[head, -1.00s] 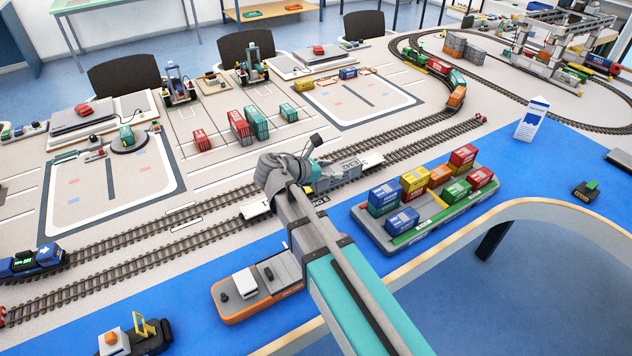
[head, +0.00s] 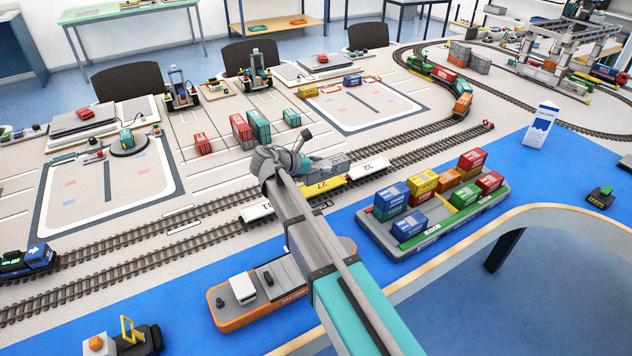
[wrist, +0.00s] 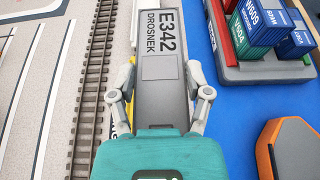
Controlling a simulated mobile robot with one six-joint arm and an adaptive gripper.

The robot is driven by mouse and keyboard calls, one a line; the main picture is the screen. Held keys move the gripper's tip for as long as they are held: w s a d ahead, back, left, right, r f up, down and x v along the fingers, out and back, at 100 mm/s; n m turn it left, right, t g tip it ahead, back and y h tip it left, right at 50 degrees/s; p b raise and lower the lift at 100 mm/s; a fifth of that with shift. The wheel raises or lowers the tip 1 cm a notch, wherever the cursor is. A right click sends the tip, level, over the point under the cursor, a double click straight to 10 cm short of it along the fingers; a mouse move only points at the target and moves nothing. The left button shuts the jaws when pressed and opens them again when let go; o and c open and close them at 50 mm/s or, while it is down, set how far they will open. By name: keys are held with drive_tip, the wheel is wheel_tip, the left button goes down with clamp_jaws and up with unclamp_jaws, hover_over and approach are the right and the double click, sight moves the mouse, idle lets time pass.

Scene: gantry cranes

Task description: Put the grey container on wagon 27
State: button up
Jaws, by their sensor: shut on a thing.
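The grey container (head: 334,165), marked E342 DROSNEK, is between the fingers of my gripper (wrist: 168,94). In the wrist view the container (wrist: 160,60) runs away from the gripper, with one finger on each side. In the head view my arm hides most of the gripper. Yellow wagon 27 (head: 327,187) stands on the near track, its number side uncovered. The container shows just above and behind that side; a gap under it cannot be made out. Yellow edges of the wagon (wrist: 132,98) show beside the container in the wrist view.
White wagon 32 (head: 368,168) stands to the right of wagon 27, and another white wagon (head: 256,211) to the left. A grey barge (head: 375,236) with several coloured containers lies on the blue area. An orange-hulled boat (head: 232,318) is nearer me.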

drive_tip(key=shift+w+a+f+b, duration=0.25)
drive_tip(key=shift+w+f+b, duration=0.3)
drive_tip(key=shift+f, duration=0.15)
drive_tip(key=shift+w+a+f+b, duration=0.2)
drive_tip(key=shift+w+f+b, duration=0.3)
drive_tip(key=shift+f, duration=0.2)
drive_tip(key=shift+w, duration=0.1)
drive_tip(key=shift+w+a+f+b, duration=0.15)
drive_tip(key=shift+w+f+b, duration=0.2)
drive_tip(key=shift+f+b, duration=0.25)
wheel_tip(320, 180, down, 3)
drive_tip(key=b, duration=0.2)
drive_tip(key=shift+r+b, duration=0.1)
drive_tip(key=shift+b, duration=0.3)
drive_tip(key=o, duration=1.3)
drive_tip(key=shift+c, duration=0.2)
drive_tip(key=shift+r, duration=0.1)
